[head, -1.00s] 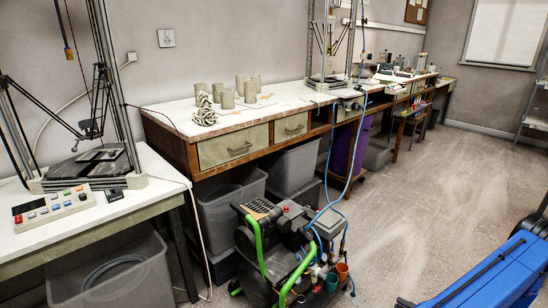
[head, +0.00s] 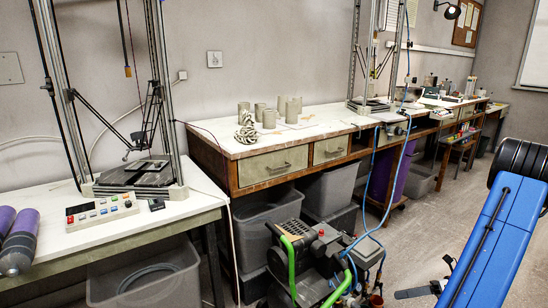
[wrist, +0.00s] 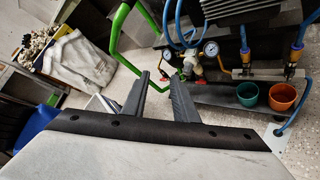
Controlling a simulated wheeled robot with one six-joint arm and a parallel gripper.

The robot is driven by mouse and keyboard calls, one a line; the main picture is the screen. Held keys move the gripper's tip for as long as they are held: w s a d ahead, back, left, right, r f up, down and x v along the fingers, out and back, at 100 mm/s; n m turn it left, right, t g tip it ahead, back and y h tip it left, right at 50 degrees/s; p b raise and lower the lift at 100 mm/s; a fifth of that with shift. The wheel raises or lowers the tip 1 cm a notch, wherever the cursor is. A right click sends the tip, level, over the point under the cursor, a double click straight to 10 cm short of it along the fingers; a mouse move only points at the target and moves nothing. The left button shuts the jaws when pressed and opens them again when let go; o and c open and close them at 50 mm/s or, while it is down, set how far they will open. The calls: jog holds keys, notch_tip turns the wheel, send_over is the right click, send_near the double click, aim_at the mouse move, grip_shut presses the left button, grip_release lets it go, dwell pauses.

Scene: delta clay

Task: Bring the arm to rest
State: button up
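My gripper (wrist: 158,78) shows in the wrist view as two dark fingers with a clear gap between them. It is open, and nothing is held in the gap. The fingers point toward the compressor (wrist: 215,75), with its green handle, gauges and hoses; I see no contact. In the head view a long blue part with a black ribbed end stands at the right and looks like my own arm. Dark pieces at its lower left may be my gripper, but I cannot tell.
The compressor (head: 318,262) stands on the floor before the long workbench (head: 240,190). Grey clay cups (head: 293,108) and a coiled clay piece (head: 247,132) stand on the bench. A nearer table (head: 130,236) holds a control box (head: 102,210). Blue hoses hang by the compressor. Floor shows at right.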

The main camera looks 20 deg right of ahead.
jog(key=w+a+r+n+g+h, duration=0.1)
jog(key=a+r+n+g+h, duration=0.2)
jog(key=a+r+n, duration=0.7)
jog(key=w+a+r+n+g+h, duration=0.1)
jog(key=a+r+n+g+h, duration=0.15)
jog(key=a+r+n, duration=0.7)
jog(key=s+a+r+n+t+h, duration=0.2)
jog(key=s+a+r+n, duration=0.2)
jog(key=s+a+n, duration=0.2)
jog(key=s+a+r+n+t+h, duration=0.1)
jog(key=s+a+r+n+h, duration=0.2)
jog(key=s+a+r+n, duration=0.2)
jog(key=shift+s+a+n+t+h, duration=0.4)
jog(key=shift+a+n, duration=1.05)
jog(key=shift+a, duration=1.2)
